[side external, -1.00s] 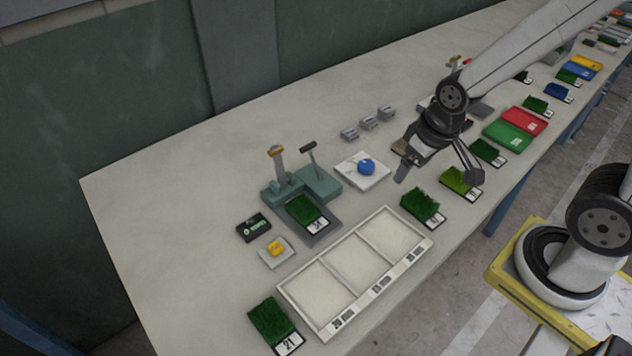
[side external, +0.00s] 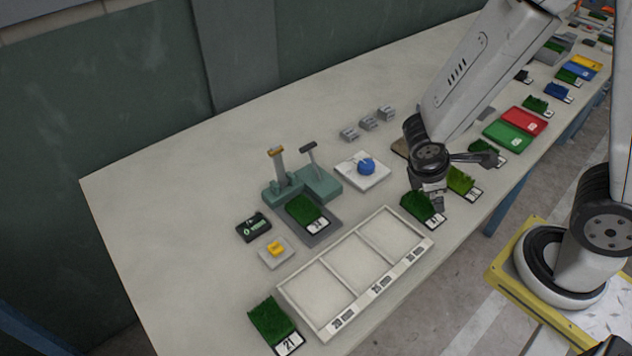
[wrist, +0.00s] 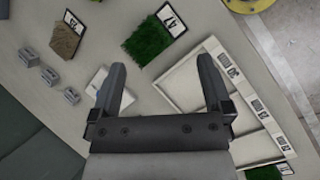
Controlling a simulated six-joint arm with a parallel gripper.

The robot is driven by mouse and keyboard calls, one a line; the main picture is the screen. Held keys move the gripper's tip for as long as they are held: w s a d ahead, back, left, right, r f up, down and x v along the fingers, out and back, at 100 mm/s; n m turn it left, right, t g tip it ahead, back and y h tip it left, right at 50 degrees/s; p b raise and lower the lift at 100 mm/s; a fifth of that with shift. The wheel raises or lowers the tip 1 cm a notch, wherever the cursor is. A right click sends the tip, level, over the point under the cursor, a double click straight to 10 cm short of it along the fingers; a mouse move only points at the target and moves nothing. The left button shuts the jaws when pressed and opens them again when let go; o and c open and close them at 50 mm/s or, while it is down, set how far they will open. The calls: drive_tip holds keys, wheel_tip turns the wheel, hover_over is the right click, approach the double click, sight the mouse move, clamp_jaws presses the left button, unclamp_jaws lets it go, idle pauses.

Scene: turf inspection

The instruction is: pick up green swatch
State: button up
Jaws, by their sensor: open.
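Several green turf swatches with numbered white labels lie on the bench. One dark green swatch (side external: 416,207) lies right of the divided tray, below my gripper (side external: 428,198) in the side external view. In the wrist view, a green swatch (wrist: 148,41) lies flat ahead of my open, empty gripper (wrist: 162,66), apart from the fingertips. Another swatch (side external: 270,320), labelled 21, lies at the tray's near left end. One more (side external: 303,209) sits on the teal press device. A lighter green swatch (side external: 461,180) is partly behind my gripper.
The white tray (side external: 328,252) has three empty compartments. A white plate with a blue ball (side external: 366,167), three grey blocks (side external: 368,123) and a teal device (side external: 316,182) stand behind it. A brown swatch (wrist: 66,40) lies nearby. Red (side external: 523,121) and green trays lie farther right.

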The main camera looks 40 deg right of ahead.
sight(308, 210)
drive_tip(key=w+f+n+t+h, duration=0.2)
drive_tip(key=w+n+t+h, duration=0.3)
drive_tip(key=n, duration=0.6)
drive_tip(key=w+a+f+n+t+y, duration=0.1)
drive_tip(key=w+a+n+t+y, duration=0.1)
drive_tip(key=a+n, duration=0.1)
drive_tip(key=w+a+f+n+t+y, duration=0.1)
drive_tip(key=w+a+n+t, duration=0.1)
drive_tip(key=a+n+t, duration=0.1)
drive_tip(key=w+a+f+n+t+y, duration=0.1)
drive_tip(key=w+a+n+t+y, duration=0.1)
drive_tip(key=a+n+t, duration=0.1)
drive_tip(key=shift+a+n+y, duration=0.3)
drive_tip(key=shift+a+n, duration=0.35)
drive_tip(key=shift+n, duration=0.35)
drive_tip(key=a+n+y, duration=0.1)
drive_tip(key=a, duration=0.1)
drive_tip(key=a+f+n+t+y, duration=0.1)
drive_tip(key=a+y, duration=0.1)
drive_tip(key=a+f+n+y, duration=0.1)
drive_tip(key=a+n, duration=0.1)
drive_tip(key=shift+s+a+y, duration=0.2)
drive_tip(key=shift+s+y, duration=0.2)
drive_tip(key=shift+x, duration=3.9)
drive_tip(key=shift+r, duration=0.1)
drive_tip(key=shift+c, duration=0.2)
drive_tip(key=c, duration=1.1)
